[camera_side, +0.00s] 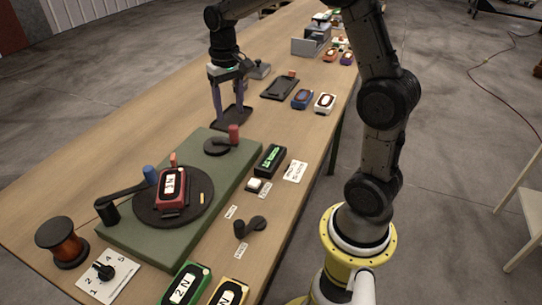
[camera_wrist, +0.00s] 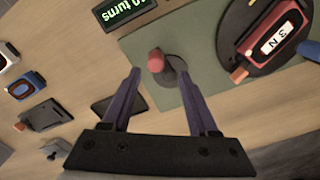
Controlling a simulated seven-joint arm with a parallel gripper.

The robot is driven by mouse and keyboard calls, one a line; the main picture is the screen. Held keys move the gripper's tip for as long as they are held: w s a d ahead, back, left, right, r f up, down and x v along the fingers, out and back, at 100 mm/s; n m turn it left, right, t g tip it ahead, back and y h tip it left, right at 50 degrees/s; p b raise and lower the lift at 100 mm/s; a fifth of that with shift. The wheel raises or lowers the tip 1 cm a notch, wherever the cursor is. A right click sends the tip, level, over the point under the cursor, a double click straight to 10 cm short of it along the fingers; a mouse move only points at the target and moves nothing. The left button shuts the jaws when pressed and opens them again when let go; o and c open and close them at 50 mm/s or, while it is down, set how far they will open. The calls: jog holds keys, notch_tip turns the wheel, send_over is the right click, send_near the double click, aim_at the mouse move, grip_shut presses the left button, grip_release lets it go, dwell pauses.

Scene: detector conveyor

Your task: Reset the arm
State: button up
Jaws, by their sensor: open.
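My gripper (camera_side: 232,112) hangs over the wooden table, with its two purple fingers apart and nothing between them. In the side view it is behind the green board (camera_side: 120,242) and above a dark flat tray (camera_side: 244,116). In the wrist view my gripper (camera_wrist: 162,75) points toward the small crank with a red knob (camera_wrist: 156,62), and the fingers are apart. A red block marked "3 N" or similar (camera_side: 172,186) sits on the dark turntable (camera_side: 145,216); it also shows in the wrist view (camera_wrist: 272,40).
A display box (camera_side: 270,160) reading "turns" stands beside the board. A copper spool (camera_side: 62,242), a dial plate (camera_side: 105,275) and green (camera_side: 184,285) and yellow blocks are near the front. Blue (camera_side: 302,99) and white blocks (camera_side: 325,103) lie along the right edge.

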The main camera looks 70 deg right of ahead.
jog(key=shift+r, duration=0.65)
jog(key=shift+a+r, duration=0.2)
jog(key=s+a+r+n+t, duration=0.3)
jog(key=s+a+r, duration=0.5)
jog(key=s+r, duration=0.1)
jog(key=s+a+f+n+t, duration=0.1)
jog(key=s+f, duration=0.2)
jog(key=s, duration=0.3)
jog(key=s+a+f+n+t, duration=0.1)
jog(key=s+a+f+n, duration=0.1)
jog(key=s, duration=0.4)
jog(key=shift+f+t, duration=0.3)
jog(key=shift+f, duration=0.15)
